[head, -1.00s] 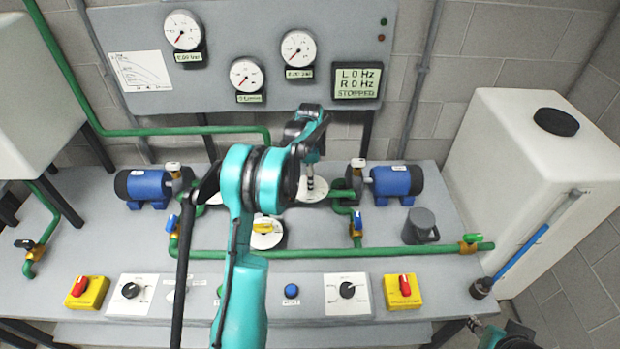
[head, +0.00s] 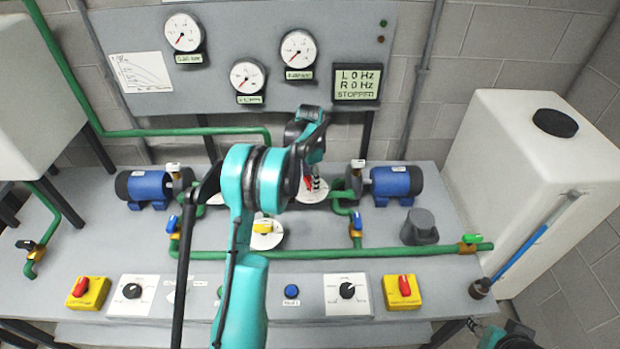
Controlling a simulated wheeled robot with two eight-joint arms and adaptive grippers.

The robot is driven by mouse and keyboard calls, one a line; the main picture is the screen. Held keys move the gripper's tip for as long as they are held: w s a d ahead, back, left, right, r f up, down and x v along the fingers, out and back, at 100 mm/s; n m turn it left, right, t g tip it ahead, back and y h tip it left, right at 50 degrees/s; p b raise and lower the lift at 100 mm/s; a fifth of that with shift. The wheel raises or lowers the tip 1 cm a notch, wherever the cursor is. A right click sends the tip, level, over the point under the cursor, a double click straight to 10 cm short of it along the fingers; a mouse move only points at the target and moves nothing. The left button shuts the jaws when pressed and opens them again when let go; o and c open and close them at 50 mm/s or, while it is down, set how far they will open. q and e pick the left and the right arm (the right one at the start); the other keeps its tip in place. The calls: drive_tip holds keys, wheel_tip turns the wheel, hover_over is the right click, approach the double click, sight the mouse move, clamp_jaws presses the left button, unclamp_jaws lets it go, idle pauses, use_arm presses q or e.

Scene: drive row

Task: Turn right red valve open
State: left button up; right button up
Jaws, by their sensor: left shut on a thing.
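The right red valve (head: 308,183) shows as a small red piece over a white round plate (head: 321,190) between the two pumps. My left gripper (head: 314,183) reaches down onto it from above and is shut on its handle. The fingers and arm hide most of the valve, so its exact angle cannot be read. Parts of my right arm show at the bottom right edge; its jaws cannot be made out.
A yellow-handled valve (head: 264,227) sits in front, partly behind my left arm. Blue pumps stand left (head: 147,187) and right (head: 393,182). A grey jug (head: 420,228) stands on the bench. The display (head: 357,83) reads L 0 Hz, R 0 Hz, STOPPED.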

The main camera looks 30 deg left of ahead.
sight(310, 180)
use_arm(q)
drive_tip(key=n, duration=0.6)
drive_tip(key=shift+p, duration=0.3)
drive_tip(key=n, duration=0.7)
drive_tip(key=shift+n, duration=0.3)
drive_tip(key=o, duration=1.2)
drive_tip(key=shift+c, duration=0.2)
wheel_tip(310, 180, up, 12)
